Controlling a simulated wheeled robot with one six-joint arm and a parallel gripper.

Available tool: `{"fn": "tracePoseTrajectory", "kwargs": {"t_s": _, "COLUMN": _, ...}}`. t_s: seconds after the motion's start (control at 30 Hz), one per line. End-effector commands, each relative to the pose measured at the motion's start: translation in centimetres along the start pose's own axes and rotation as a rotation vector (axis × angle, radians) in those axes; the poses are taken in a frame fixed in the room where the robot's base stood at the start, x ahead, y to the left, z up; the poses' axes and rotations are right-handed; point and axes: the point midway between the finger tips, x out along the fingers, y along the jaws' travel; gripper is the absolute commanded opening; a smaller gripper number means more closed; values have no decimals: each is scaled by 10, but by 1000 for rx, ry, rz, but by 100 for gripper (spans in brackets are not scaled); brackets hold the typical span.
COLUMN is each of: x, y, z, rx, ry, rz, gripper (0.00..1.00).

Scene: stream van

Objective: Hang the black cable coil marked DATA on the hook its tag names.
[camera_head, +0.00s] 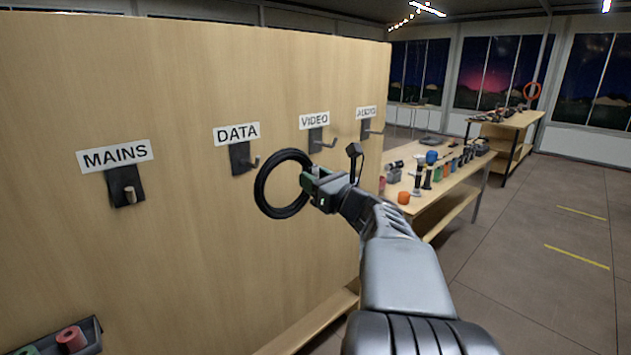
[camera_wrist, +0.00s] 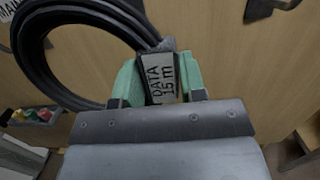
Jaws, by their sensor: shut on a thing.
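A black cable coil (camera_head: 259,192) is held by my gripper (camera_head: 308,176) in front of the wooden panel, right of and a little below the DATA hook (camera_head: 252,162). The coil is apart from the hook in the head view. In the wrist view the coil (camera_wrist: 40,62) loops up to the left, and its tag (camera_wrist: 161,77) reading "DATA 16 m" sits between the green fingertips of my gripper (camera_wrist: 158,82). The DATA label (camera_head: 237,133) is above its hook, which is empty.
The MAINS hook (camera_head: 128,193) is at left. The VIDEO hook (camera_head: 322,141) and AUDIO hook (camera_head: 371,131) are at right, both empty. A tray (camera_head: 90,335) with rolls is at lower left. A table (camera_head: 438,203) with several items stands behind my arm.

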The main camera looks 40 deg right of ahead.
Motion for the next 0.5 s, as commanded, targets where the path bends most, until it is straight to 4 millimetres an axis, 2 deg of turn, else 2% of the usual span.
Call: {"fn": "tracePoseTrajectory", "kwargs": {"t_s": 0.5, "x": 39, "y": 0, "z": -4, "rx": 0, "ry": -1, "rz": 4, "gripper": 2}}
